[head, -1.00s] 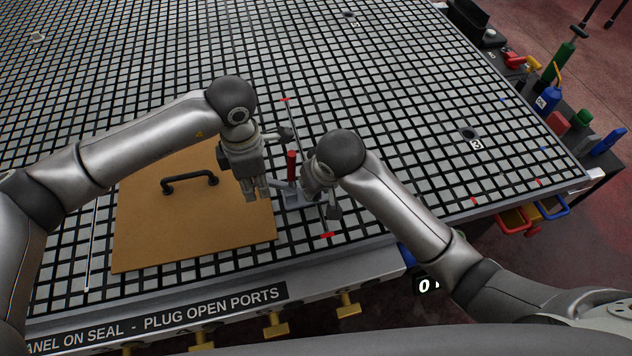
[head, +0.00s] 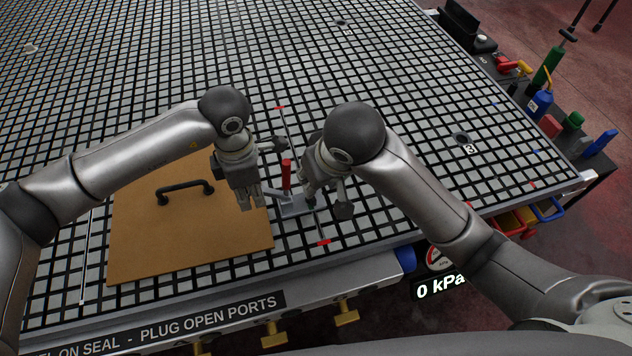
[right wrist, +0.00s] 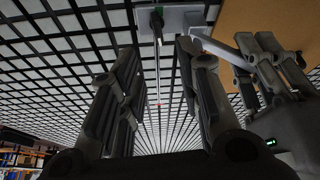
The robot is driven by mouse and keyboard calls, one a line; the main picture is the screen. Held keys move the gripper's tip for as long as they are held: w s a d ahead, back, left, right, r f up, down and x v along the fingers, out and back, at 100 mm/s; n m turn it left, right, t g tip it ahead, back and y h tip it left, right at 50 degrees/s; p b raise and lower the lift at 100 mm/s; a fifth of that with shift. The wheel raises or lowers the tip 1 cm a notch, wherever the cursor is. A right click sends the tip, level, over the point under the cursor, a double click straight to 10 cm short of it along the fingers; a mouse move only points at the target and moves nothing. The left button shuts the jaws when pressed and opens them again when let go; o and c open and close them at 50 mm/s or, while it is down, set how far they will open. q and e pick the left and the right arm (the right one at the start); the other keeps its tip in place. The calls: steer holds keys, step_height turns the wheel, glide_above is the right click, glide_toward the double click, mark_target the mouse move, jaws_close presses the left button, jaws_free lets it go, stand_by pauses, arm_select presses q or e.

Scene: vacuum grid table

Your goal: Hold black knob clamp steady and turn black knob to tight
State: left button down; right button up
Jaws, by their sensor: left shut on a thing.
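My right gripper (head: 326,198) is beside the base on the right. Its fingers (right wrist: 162,85) are apart and empty, with the knob beyond their tips. The right arm partly hides the knob in the head view.
The panel carries a black handle (head: 185,190). The grid behind the arms is mostly clear.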

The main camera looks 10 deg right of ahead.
steer(key=shift+s+d+r, duration=0.25)
steer(key=shift+s+r, duration=0.1)
steer(key=shift+r, duration=0.2)
steer(key=o, duration=0.5)
steer(key=shift+c, duration=0.2)
steer(key=shift+o, duration=1)
steer(key=shift+w+f+n, duration=0.15)
steer(key=shift+w+n, duration=0.05)
steer(key=shift+n, duration=0.2)
steer(key=w+d+n+g+y, duration=0.3)
steer(key=w+n+g, duration=0.3)
steer(key=n, duration=1.1)
steer(key=x, duration=1.1)
steer(key=shift+f, duration=0.4)
